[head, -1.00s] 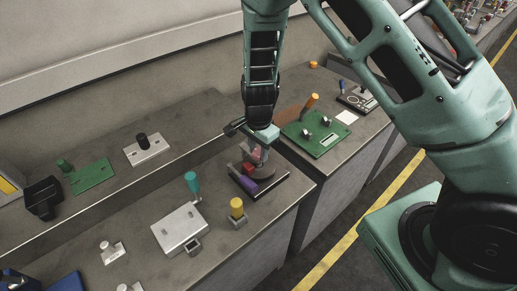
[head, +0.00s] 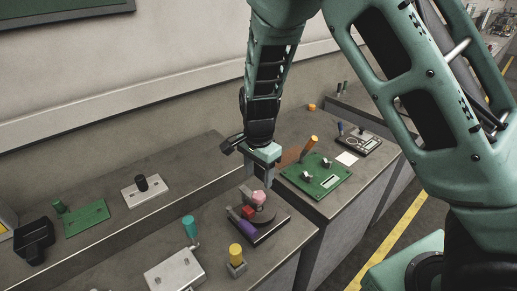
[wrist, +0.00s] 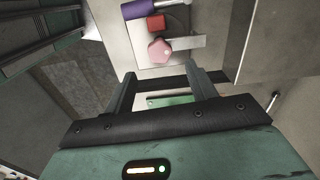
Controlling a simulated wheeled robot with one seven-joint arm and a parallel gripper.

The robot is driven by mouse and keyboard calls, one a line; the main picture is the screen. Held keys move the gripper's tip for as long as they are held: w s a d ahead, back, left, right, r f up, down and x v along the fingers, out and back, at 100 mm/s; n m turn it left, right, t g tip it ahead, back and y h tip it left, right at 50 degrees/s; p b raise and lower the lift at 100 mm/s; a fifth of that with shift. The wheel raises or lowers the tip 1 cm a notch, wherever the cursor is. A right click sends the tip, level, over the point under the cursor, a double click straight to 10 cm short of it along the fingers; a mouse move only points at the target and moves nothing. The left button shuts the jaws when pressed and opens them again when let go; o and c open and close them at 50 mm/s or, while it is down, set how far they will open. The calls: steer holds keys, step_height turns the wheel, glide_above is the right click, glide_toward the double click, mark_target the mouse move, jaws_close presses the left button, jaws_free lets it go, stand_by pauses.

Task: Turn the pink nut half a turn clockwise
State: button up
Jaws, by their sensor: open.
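The pink nut (head: 259,196) sits on top of a round brownish part of a fixture with a dark base (head: 270,233) near the bench edge. In the wrist view the nut (wrist: 159,52) is an angular pink shape with a grey bar running to its right. A red block (head: 248,212) and a purple cylinder (head: 243,229) are beside it on the same fixture. My gripper (head: 263,186) points down just above the nut. In the wrist view my gripper (wrist: 163,76) is open and empty, with the nut beyond its fingertips, not between them.
A grey box (head: 176,272) with a teal-knobbed lever (head: 189,227) and a yellow cylinder (head: 236,252) stand in front left. The air around the nut looks clear.

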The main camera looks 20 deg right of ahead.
step_height(320, 180, up, 10)
steer(key=shift+f+b, duration=0.2)
steer(key=shift+b, duration=0.25)
steer(key=s+a+n+b, duration=0.2)
steer(key=s+a+n, duration=0.1)
steer(key=s+n, duration=0.7)
steer(key=s+a+f+n+b, duration=0.1)
steer(key=s+a+n, duration=0.3)
steer(key=s+n, duration=0.7)
steer(key=s+b, duration=0.1)
steer(key=s, duration=0.4)
steer(key=shift+s+f+y, duration=0.2)
steer(key=shift+s+y, duration=0.1)
steer(key=shift+s, duration=0.05)
